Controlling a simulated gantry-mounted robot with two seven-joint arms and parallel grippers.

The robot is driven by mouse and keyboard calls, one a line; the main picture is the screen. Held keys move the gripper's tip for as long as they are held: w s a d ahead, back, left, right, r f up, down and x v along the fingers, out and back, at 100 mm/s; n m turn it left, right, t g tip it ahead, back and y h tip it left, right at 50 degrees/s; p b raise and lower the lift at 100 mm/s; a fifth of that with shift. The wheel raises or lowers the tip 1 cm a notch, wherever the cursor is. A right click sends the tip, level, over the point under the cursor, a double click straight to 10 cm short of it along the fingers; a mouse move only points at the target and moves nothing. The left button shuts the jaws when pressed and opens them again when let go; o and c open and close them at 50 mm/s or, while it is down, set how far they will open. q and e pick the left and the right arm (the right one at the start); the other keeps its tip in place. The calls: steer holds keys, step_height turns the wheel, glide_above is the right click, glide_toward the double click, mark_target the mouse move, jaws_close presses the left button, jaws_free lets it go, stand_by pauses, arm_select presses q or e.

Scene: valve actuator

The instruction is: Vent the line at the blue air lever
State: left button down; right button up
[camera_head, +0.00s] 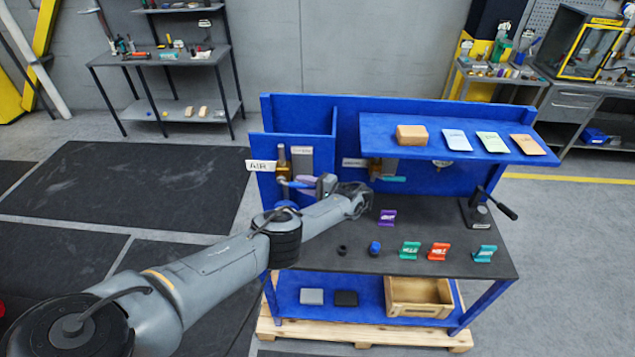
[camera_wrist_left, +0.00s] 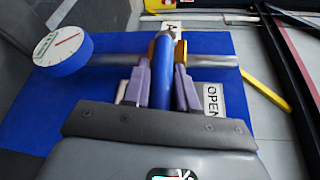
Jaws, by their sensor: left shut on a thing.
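The blue air lever (camera_wrist_left: 172,72) sits on a brass valve body (camera_wrist_left: 153,50) in the left wrist view, standing across the grey pipe (camera_wrist_left: 215,61). My left gripper (camera_wrist_left: 163,88) is shut on the lever, one finger on each side. A white OPEN label (camera_wrist_left: 212,103) is just right of the fingers. The lever is mostly hidden there. My right gripper is not in view.
A round gauge (camera_wrist_left: 62,50) stands beside the pipe. A second valve station (camera_head: 375,166) is to the right. The dark bench top (camera_head: 330,262) holds small caps, coloured tags and a black hand lever (camera_head: 488,208). A blue shelf (camera_head: 376,123) overhangs the back.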

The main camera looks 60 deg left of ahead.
arm_select(q)
steer(key=shift+f, duration=0.15)
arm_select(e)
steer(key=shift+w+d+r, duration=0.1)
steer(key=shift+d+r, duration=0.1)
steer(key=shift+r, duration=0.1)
arm_select(q)
steer(key=shift+f, duration=0.1)
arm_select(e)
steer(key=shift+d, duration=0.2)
arm_select(q)
steer(key=c, duration=1)
jaws_free()
steer(key=shift+s+a, duration=0.1)
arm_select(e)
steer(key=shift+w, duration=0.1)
